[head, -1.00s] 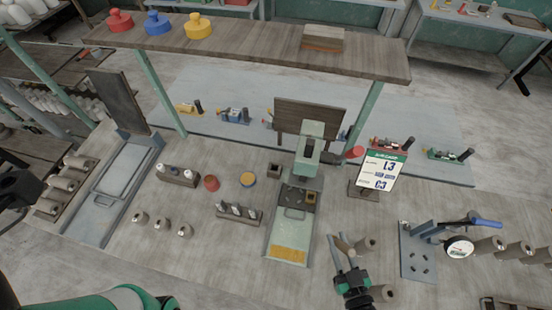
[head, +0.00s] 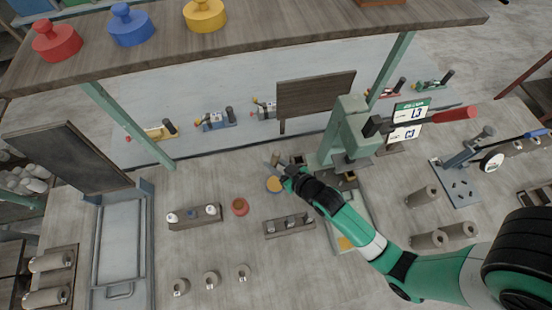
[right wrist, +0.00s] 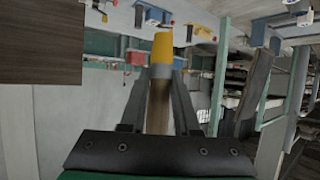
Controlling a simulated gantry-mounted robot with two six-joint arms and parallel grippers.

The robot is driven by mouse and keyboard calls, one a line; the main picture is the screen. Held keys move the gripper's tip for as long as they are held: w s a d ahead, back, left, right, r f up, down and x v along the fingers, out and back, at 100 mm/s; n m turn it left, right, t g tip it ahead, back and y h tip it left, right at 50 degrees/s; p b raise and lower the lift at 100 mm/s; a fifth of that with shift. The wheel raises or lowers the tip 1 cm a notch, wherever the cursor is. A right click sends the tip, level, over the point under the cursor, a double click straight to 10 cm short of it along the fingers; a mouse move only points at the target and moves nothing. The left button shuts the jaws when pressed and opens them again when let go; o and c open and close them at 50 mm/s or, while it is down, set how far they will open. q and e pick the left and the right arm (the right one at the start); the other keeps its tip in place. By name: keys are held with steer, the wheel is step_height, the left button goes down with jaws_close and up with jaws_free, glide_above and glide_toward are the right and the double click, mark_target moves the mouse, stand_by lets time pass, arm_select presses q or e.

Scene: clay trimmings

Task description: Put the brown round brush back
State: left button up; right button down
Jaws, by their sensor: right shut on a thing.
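Whether the brush touches the block cannot be told. My left gripper is out of view.
A green press (head: 347,130) with a red-tipped lever stands right of the gripper. A shelf (head: 270,28) with coloured weights spans the back.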

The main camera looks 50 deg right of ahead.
steer(key=s+d+f+m+g+h+b, duration=0.1)
steer(key=d+f+m+g+h+b, duration=0.15)
steer(key=d+f+b, duration=0.4)
steer(key=s+d+f+m+g+h+b, duration=0.1)
steer(key=d+f+m+g+h+b, duration=0.2)
steer(key=d, duration=0.6)
steer(key=shift+m+t+y, duration=0.25)
steer(key=shift+t+y, duration=0.1)
steer(key=shift+t, duration=0.4)
steer(key=f, duration=0.3)
steer(key=f+b, duration=0.1)
steer(key=f, duration=0.2)
steer(key=f+b, duration=0.1)
steer(key=f, duration=0.2)
steer(key=shift+w+d+f, duration=0.1)
steer(key=shift+w+f, duration=0.2)
steer(key=shift+f, duration=0.05)
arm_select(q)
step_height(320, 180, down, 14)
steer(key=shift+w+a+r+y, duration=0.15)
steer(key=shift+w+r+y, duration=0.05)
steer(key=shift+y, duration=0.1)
